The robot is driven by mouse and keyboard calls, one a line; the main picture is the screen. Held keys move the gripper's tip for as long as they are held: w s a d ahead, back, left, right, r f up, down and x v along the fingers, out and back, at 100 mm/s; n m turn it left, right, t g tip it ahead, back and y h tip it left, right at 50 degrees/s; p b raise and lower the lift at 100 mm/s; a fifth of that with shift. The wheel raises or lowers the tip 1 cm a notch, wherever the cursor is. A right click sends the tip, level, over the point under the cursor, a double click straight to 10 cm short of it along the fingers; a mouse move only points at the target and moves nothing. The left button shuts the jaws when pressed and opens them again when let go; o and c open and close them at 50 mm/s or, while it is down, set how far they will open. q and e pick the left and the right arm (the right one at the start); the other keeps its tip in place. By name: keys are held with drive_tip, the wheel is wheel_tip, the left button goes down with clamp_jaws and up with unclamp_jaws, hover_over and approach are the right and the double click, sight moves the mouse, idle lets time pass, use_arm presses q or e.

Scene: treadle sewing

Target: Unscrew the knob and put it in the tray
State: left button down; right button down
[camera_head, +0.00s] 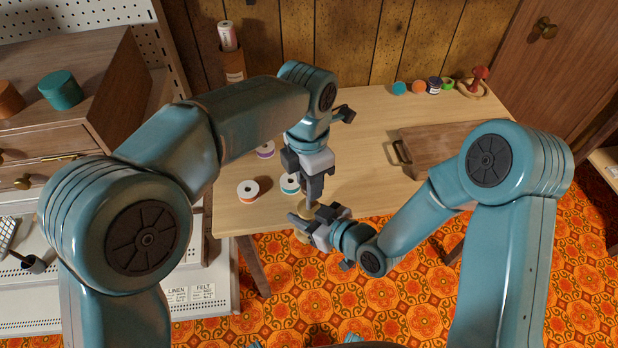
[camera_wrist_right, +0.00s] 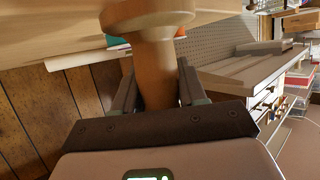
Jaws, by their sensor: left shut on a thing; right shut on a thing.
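A tan turned wooden piece stands at the table's front edge in the head view, mostly hidden by my grippers. My right gripper (camera_head: 303,217) is shut around it from the side. In the right wrist view the wooden piece (camera_wrist_right: 157,75) sits between the two fingers, with a narrow neck and a wide flange at the picture's top. My left gripper (camera_head: 313,198) points down, directly above the right one, and is shut at the piece's upper end. The knob is hidden there, so its thread cannot be seen. A wooden tray (camera_head: 440,148) with a dark handle lies on the table's right.
Thread spools (camera_head: 248,190) lie on the table left of my grippers. Small colored jars (camera_head: 399,88) and a red-topped wooden item (camera_head: 478,78) stand at the back right. Bare tabletop (camera_head: 365,165) lies between my grippers and the tray. A drawer cabinet (camera_head: 75,110) stands at left.

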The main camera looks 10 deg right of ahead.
use_arm(q)
drive_tip(key=shift+d+r, duration=0.15)
drive_tip(key=shift+r, duration=0.05)
drive_tip(key=shift+r, duration=0.9)
